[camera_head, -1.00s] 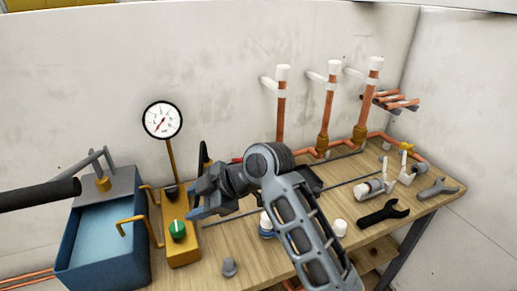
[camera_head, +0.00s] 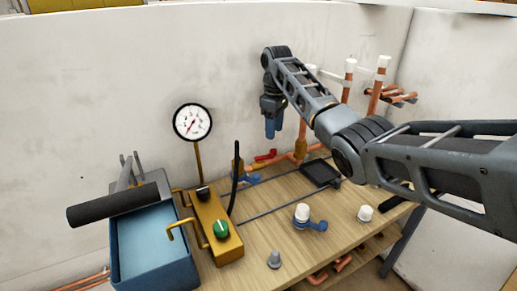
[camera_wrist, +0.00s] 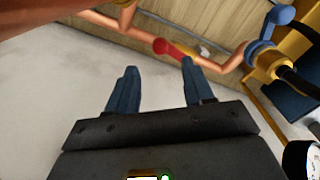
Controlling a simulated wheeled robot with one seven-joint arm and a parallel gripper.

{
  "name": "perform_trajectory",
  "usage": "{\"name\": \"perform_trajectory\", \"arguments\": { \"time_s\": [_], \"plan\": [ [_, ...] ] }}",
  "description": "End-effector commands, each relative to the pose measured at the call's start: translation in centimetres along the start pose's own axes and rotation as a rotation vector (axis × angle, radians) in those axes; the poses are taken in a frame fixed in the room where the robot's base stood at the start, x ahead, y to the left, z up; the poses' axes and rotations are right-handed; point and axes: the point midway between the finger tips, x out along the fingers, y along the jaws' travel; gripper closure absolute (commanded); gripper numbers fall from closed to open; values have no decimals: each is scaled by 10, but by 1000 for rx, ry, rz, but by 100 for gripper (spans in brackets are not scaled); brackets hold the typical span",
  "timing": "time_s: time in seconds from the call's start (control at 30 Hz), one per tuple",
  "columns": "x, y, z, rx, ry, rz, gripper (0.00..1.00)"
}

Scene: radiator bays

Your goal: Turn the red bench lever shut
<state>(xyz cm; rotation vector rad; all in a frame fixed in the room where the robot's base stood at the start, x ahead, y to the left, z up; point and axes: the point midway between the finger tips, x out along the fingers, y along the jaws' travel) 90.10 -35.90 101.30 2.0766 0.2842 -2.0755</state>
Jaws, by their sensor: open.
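The red lever (camera_head: 265,156) is on the copper pipework at the back of the bench. It also shows in the wrist view (camera_wrist: 172,48), ahead of my fingertips and between them in the picture. My gripper (camera_head: 271,130) points downward above the lever, with a gap between them in the head view. Its two blue fingers (camera_wrist: 158,70) are apart with nothing between them. They do not appear to touch the lever. The lever's handle and its angle to the pipe are hard to make out.
A blue lever (camera_head: 247,179) sits left of the red one on the pipe. A gauge (camera_head: 192,122) stands on a yellow box (camera_head: 216,238) with a green knob. A blue tank (camera_head: 155,243) is at left. White-capped fittings (camera_head: 303,212) and a black tray (camera_head: 320,174) lie on the bench.

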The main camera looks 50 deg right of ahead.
Motion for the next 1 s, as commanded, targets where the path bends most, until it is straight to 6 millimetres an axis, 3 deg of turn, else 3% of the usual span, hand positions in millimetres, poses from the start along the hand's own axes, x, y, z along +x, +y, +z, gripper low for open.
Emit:
{"name": "perform_trajectory", "arguments": {
  "time_s": [0.53,0.93,1.0],
  "plan": [
    [68,0,1,3,-3,-1,48],
    [78,0,1,2,-1,0,48],
    [78,0,1,2,-1,0,54]
  ]
}}
